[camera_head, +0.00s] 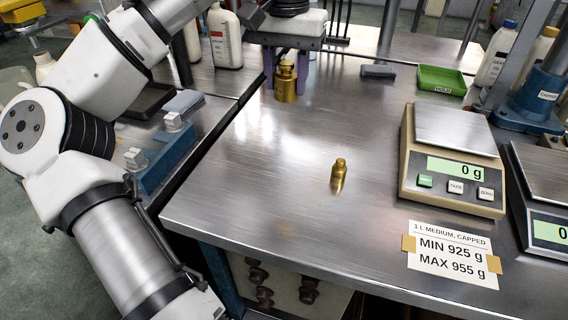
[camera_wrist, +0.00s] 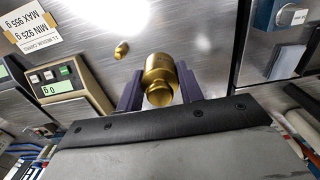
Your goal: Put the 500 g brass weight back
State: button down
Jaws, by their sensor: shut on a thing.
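My gripper (camera_head: 290,68) is shut on a large brass weight (camera_head: 286,85), held above the steel table at its left far part. In the wrist view the large weight (camera_wrist: 159,75) sits between the two purple fingers of my gripper (camera_wrist: 160,88), its knob toward the camera. I cannot read a mass on it. A smaller brass weight (camera_head: 339,172) stands upright on the open table, apart from my gripper; it also shows in the wrist view (camera_wrist: 121,50).
A beige scale (camera_head: 452,185) reading 0 g stands at the right, with a second scale (camera_head: 545,200) beside it. A green tray (camera_head: 442,80) and a dark flat block (camera_head: 378,71) lie at the back. A MIN/MAX card (camera_head: 452,254) lies in front. The table's middle is mostly clear.

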notch_tip(320, 180, down, 18)
jog(key=shift+r+b, duration=0.1)
jog(key=shift+b, duration=1)
jog(key=c, duration=0.9)
grip_release()
notch_tip(320, 180, up, 12)
jog(key=shift+p, duration=0.7)
